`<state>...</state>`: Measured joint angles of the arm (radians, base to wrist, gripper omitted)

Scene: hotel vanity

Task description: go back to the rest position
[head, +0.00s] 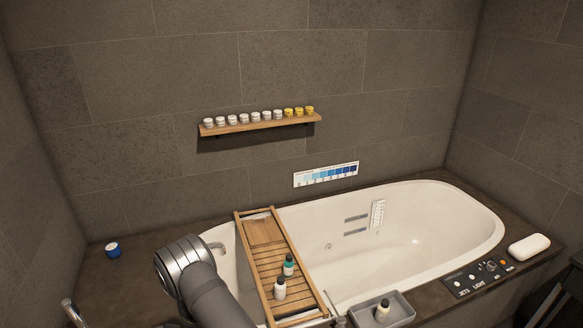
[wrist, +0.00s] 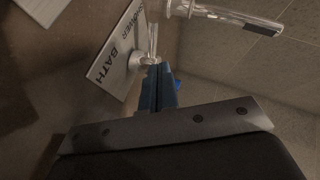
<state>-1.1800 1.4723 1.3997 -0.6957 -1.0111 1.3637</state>
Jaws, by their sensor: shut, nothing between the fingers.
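My gripper (wrist: 160,78) shows in the wrist view as blue fingers pressed together, with nothing between them. Its fingertips are at or very near a small chrome knob (wrist: 140,60) on a white plate (wrist: 114,55) lettered SHOWER and BATH. I cannot tell whether they touch. In the head view my arm rises from the bottom edge left of the bathtub, and the gripper itself is not seen there.
A chrome fitting (wrist: 235,17) is close above the fingers. The bathtub (head: 430,250) carries a wooden caddy (head: 243,238) with two bottles. A grey tray (head: 398,308) holds another bottle. A wall shelf (head: 260,125) holds several jars.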

